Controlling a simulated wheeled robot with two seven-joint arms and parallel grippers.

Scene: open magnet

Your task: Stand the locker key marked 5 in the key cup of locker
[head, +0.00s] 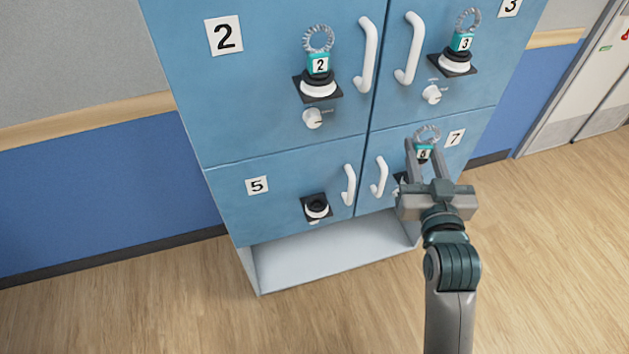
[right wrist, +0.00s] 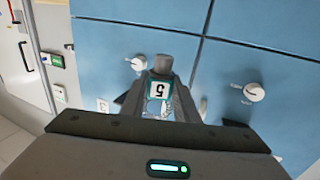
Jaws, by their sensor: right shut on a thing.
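My right gripper (head: 424,148) is shut on a teal key (head: 424,153) with a clear ring on top, in front of the locker door marked 7. The right wrist view shows the key's tag (right wrist: 159,91) between the fingers, with the number 5 upside down. The key cup of locker 5 (head: 317,207) is a black ring on a dark bracket, empty, on the door marked 5 (head: 257,185). It is left of and lower than the held key in the head view. My left gripper is not in view.
Key 2 (head: 319,66) and key 3 (head: 465,42) stand in cups on the upper doors. White handles (head: 348,185) and knobs (head: 313,118) stick out from the doors. The cup on door 7 is mostly hidden behind my gripper. Floor (head: 550,270) on the right is clear.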

